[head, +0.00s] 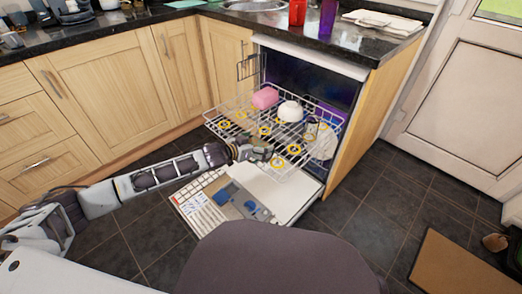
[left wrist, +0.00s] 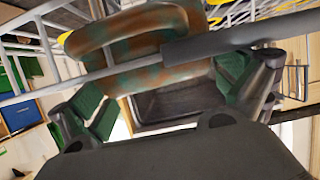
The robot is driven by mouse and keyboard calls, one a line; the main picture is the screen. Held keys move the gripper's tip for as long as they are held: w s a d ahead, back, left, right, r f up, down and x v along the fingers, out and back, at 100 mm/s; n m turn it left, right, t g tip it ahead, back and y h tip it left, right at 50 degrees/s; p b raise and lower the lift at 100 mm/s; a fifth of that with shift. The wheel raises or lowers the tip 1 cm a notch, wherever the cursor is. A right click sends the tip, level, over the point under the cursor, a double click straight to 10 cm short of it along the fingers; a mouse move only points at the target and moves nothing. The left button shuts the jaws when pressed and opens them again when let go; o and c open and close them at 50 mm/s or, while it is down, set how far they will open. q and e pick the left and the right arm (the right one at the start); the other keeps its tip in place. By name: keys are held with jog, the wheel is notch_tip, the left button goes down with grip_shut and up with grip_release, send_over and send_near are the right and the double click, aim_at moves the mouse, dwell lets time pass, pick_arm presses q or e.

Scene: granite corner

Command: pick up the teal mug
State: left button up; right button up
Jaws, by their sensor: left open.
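A mug with a mottled teal and rust-brown surface (left wrist: 150,76) fills the upper middle of the left wrist view. A grey bar of the rack crosses in front of it. My left gripper (head: 262,152) is at the front edge of the pulled-out dishwasher rack (head: 215,113) in the head view. In the left wrist view the open gripper (left wrist: 172,92) has one green-padded finger on either side of the mug. I cannot tell whether either finger touches it. In the head view the mug is hard to make out beside the gripper. My right gripper is not in view.
The rack also holds a pink item (head: 265,97), a white bowl (head: 290,111) and a grey item (head: 312,127). The open dishwasher door (head: 290,190) lies below. A red cup (head: 297,13) and a purple cup (head: 328,17) stand on the dark counter above.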

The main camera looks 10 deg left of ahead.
aim_at(258, 143)
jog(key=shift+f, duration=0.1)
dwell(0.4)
pick_arm(q)
jog(key=shift+r, duration=0.1)
jog(key=c, duration=1.2)
jog(key=shift+w+r, duration=0.1)
jog(key=shift+r, duration=0.35)
notch_tip(258, 143, up, 8)
jog(key=p, duration=0.4)
jog(key=shift+f, duration=0.2)
jog(key=shift+r, duration=0.75)
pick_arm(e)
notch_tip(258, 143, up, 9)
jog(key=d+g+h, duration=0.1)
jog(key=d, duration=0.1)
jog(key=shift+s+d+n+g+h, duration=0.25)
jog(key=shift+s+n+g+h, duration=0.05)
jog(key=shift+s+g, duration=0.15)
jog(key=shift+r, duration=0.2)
